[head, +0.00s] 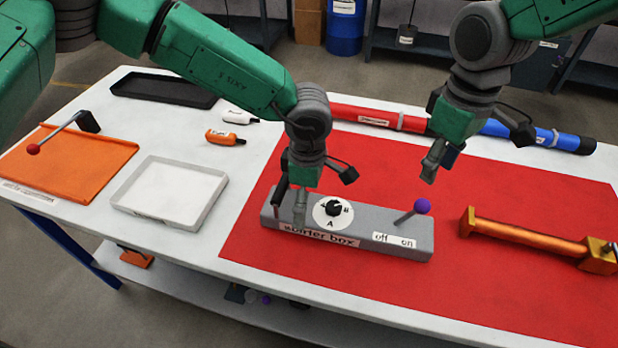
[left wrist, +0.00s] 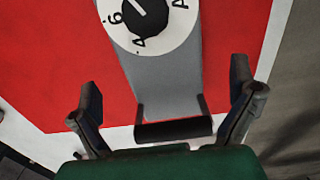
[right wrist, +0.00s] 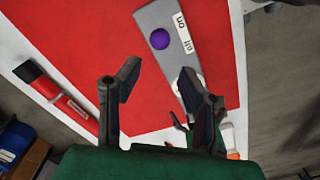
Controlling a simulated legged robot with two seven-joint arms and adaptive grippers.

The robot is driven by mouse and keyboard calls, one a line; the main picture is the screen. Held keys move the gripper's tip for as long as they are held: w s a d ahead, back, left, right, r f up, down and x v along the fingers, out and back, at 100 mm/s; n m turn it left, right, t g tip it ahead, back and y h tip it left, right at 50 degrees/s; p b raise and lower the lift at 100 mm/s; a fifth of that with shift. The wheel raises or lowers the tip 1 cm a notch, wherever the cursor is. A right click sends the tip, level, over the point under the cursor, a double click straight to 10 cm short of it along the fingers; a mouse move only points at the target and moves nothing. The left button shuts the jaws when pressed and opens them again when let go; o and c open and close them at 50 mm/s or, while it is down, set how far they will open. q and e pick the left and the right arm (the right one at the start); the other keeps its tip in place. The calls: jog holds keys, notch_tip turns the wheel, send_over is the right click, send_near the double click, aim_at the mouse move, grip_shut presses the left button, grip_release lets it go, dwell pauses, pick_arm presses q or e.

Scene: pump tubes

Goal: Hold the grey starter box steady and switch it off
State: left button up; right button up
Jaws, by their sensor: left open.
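The grey starter box (head: 360,235) lies on the red mat. On its top are a round A/B dial (head: 333,209) and a lever with a purple knob (head: 422,206), tilted right toward the "on" end of the off/on label (head: 394,240). The knob also shows in the right wrist view (right wrist: 160,39). My left gripper (head: 290,203) is open at the box's left end; in the left wrist view its fingers stand either side of the black handle (left wrist: 172,129), apart from it. My right gripper (head: 433,163) is open and empty, above and behind the knob.
An orange bar (head: 530,237) lies right of the box. Red and blue tubes (head: 365,116) lie along the back. A white tray (head: 119,199), an orange tray (head: 110,165) and a black tray (head: 150,86) sit left. Red mat in front of the box is clear.

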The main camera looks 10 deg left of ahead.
aim_at(309, 207)
pick_arm(q)
notch_tip(309, 207, down, 4)
jog(key=shift+d+r, duration=0.1)
jog(key=shift+r, duration=0.1)
jog(key=shift+d+f, duration=0.1)
jog(key=shift+f, duration=0.25)
pick_arm(e)
jog(key=shift+d, duration=0.2)
